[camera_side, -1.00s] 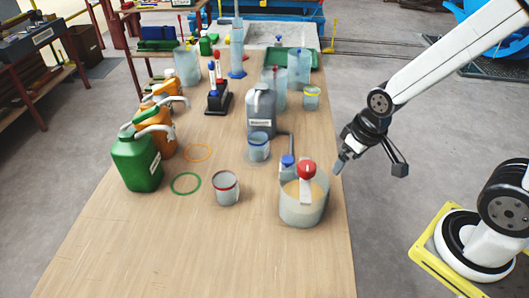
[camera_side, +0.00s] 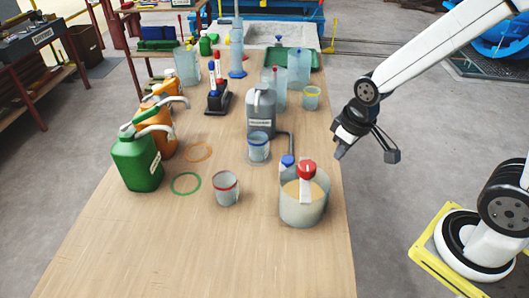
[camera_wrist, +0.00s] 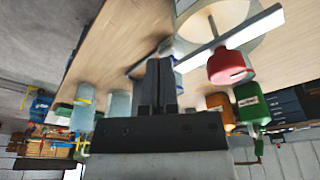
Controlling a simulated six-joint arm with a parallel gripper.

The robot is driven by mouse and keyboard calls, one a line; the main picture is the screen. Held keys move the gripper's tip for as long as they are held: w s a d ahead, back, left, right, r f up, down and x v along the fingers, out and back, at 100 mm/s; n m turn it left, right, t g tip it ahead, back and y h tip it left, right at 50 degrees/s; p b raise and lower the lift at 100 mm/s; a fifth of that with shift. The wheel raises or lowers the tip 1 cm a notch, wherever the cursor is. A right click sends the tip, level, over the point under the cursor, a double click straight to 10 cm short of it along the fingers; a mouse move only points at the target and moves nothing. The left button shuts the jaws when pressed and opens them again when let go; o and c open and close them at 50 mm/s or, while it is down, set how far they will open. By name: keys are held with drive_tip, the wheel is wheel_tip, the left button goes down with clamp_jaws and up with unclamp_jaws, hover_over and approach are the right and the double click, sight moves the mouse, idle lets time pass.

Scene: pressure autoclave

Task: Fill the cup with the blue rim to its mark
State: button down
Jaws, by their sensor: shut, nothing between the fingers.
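The cup with the blue rim (camera_side: 259,148) stands on the table in front of a grey canister (camera_side: 262,112), on a pale ring. A clear vessel (camera_side: 303,206) with tan contents stands nearer the front. It carries a red knob (camera_side: 306,169) and a blue-capped part (camera_side: 288,161), with a grey pipe running back toward the canister. My gripper (camera_side: 339,154) is shut and empty, in the air at the table's right edge, right of the red knob and apart from it. In the wrist view the shut fingers (camera_wrist: 160,85) point toward the table, and the red knob (camera_wrist: 229,67) is to their right. The cup's level and mark are too small to read.
A red-rimmed cup (camera_side: 226,188) stands left of the vessel, and a yellow-rimmed cup (camera_side: 311,97) at the back right. Green (camera_side: 137,160) and orange jugs line the left edge. A green ring (camera_side: 186,183) lies flat. The front of the table is clear.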

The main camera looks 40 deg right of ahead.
sight(290, 159)
drive_tip(key=w+a+r+n+g, duration=0.1)
drive_tip(key=w+r+n, duration=0.1)
drive_tip(key=w+n, duration=0.2)
drive_tip(key=w+a+r+n+g, duration=0.1)
drive_tip(key=w+r+n, duration=0.2)
drive_tip(key=w, duration=0.7)
drive_tip(key=shift+n, duration=0.4)
wheel_tip(290, 159, down, 14)
drive_tip(key=shift+r, duration=0.1)
idle(0.6)
drive_tip(key=shift+s+f, duration=0.2)
drive_tip(key=shift+f, duration=1.15)
drive_tip(key=shift+r+g, duration=0.1)
drive_tip(key=shift+g, duration=0.2)
idle(1.9)
wheel_tip(290, 159, up, 15)
drive_tip(key=shift+w, duration=0.35)
idle(0.3)
